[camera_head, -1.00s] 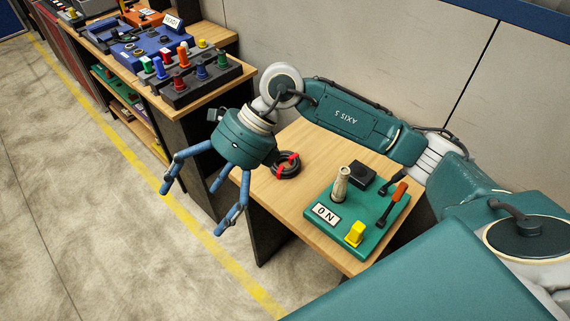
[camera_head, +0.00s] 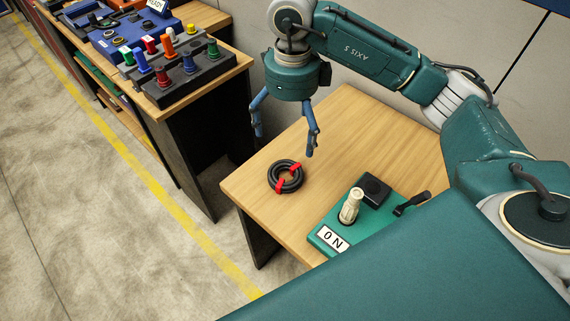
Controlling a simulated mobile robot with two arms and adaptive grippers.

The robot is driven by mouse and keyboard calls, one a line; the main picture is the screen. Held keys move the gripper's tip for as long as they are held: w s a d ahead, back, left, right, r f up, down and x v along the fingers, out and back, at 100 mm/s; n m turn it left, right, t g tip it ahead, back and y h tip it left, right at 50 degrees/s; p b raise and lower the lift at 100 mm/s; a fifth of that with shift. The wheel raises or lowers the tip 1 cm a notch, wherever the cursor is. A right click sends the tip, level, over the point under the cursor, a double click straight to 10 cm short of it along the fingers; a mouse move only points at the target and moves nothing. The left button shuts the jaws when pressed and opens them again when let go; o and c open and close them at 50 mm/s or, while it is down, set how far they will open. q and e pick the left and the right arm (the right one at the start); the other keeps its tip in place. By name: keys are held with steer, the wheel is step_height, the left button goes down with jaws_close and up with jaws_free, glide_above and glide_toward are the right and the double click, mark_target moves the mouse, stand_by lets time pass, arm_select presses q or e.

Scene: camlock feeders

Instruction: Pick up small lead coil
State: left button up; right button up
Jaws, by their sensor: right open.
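The small lead coil (camera_head: 285,177) is a black ring of cable with red ties. It lies flat on the wooden table (camera_head: 345,125), toward the table's left edge. My right gripper (camera_head: 283,147) points down above the table, its blue fingers spread open and empty. In the picture it sits just above the coil, and the two are apart. The coil is in full view. My left gripper does not show.
A green panel (camera_head: 326,233) with an ON label, a pale knob (camera_head: 350,206), a black block (camera_head: 374,189) and a black lever (camera_head: 413,202) stands right of the coil. Another bench (camera_head: 213,85) with several coloured connectors is at the upper left.

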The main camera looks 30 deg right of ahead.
step_height(320, 180, down, 5)
steer(key=b, duration=0.5)
glide_toward(288, 170)
steer(key=s+f, duration=0.1)
steer(key=s+a, duration=0.1)
steer(key=shift+s+f, duration=0.35)
steer(key=shift+f, duration=0.05)
steer(key=shift+f+p, duration=0.45)
steer(key=shift+f, duration=0.1)
steer(key=f, duration=0.1)
steer(key=f+p, duration=0.1)
steer(key=f, duration=0.1)
steer(key=shift+w+a+f, duration=0.2)
steer(key=shift+w+f, duration=0.05)
steer(key=shift+f, duration=0.4)
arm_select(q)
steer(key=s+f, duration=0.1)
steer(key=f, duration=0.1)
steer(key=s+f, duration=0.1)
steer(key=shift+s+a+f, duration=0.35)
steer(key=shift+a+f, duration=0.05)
arm_select(e)
steer(key=shift+d, duration=0.1)
steer(key=c, duration=1.6)
steer(key=shift+r, duration=0.1)
